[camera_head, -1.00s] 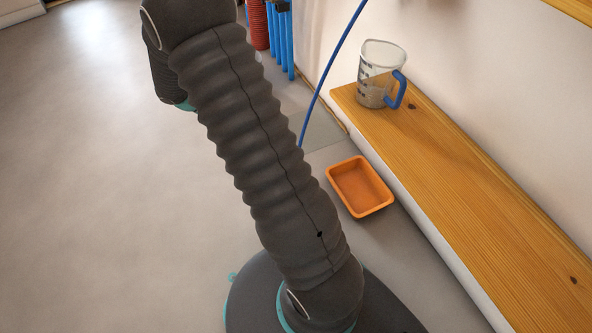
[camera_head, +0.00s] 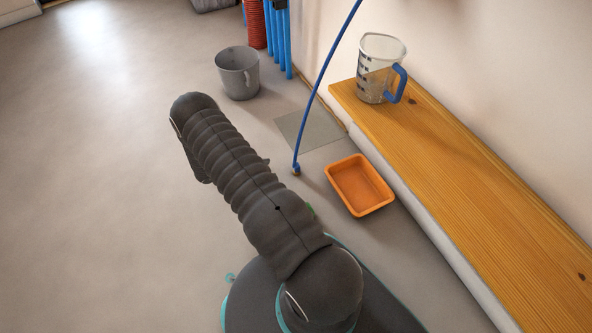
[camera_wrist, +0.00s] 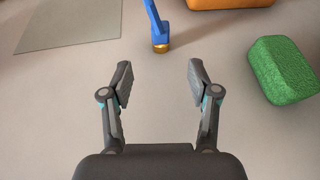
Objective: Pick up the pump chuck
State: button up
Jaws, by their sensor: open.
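The pump chuck is the blue and brass end of the blue hose. In the head view the chuck (camera_head: 296,169) is at the hose's lower end, by the floor beside the orange tray. In the wrist view the chuck (camera_wrist: 159,36) is at the top centre, with its brass end towards me. My gripper (camera_wrist: 160,80) is open and empty. Its two fingers point towards the chuck, which lies beyond the fingertips and roughly midway between them. The gripper is hidden behind my arm in the head view.
An orange tray (camera_head: 334,184) lies right of the chuck. A green block (camera_wrist: 283,70) is right of my gripper. A grey floor plate (camera_head: 311,131) and grey bucket (camera_head: 238,76) are behind. A measuring jug (camera_head: 378,66) stands on the wooden bench (camera_head: 470,180). Floor at left is clear.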

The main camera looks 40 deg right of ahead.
aim_at(294, 168)
jog(key=b+x, duration=0.1)
jog(key=x, duration=1.2)
jog(key=shift+f, duration=0.15)
jog(key=shift+a, duration=0.1)
grip_shut()
